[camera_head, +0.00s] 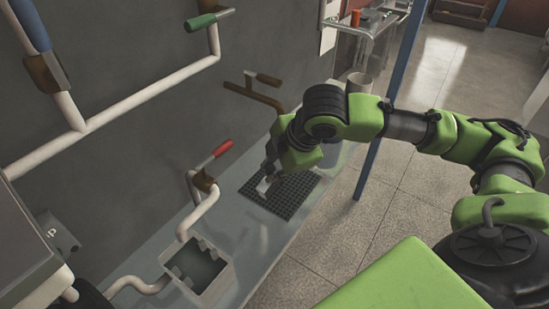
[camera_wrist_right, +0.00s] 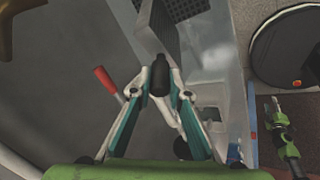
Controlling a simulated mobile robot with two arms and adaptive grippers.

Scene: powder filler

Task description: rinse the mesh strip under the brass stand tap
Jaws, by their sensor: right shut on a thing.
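My right gripper (camera_head: 266,177) reaches down over the dark grid (camera_head: 281,193) in the wash trough. In the right wrist view its fingers (camera_wrist_right: 160,88) are shut on the mesh strip (camera_wrist_right: 158,30), a flat grey piece pointing away from the fingertips. In the head view only a small pale part of the strip (camera_head: 264,185) shows below the gripper. The brass stand tap (camera_head: 252,94) stands by the wall behind my right gripper, with a dark lever on top. No water is seen from it. A small green arm (camera_wrist_right: 283,140) at the right of the wrist view may be my left; its jaws are unclear.
A red-handled white pipe tap (camera_head: 208,172) stands left of the grid, near a square white basin (camera_head: 197,268). A green-handled tap (camera_head: 207,20) is on the wall pipe. A blue post (camera_head: 372,150) rises right of the trough. A light cup (camera_head: 359,83) stands beyond my wrist.

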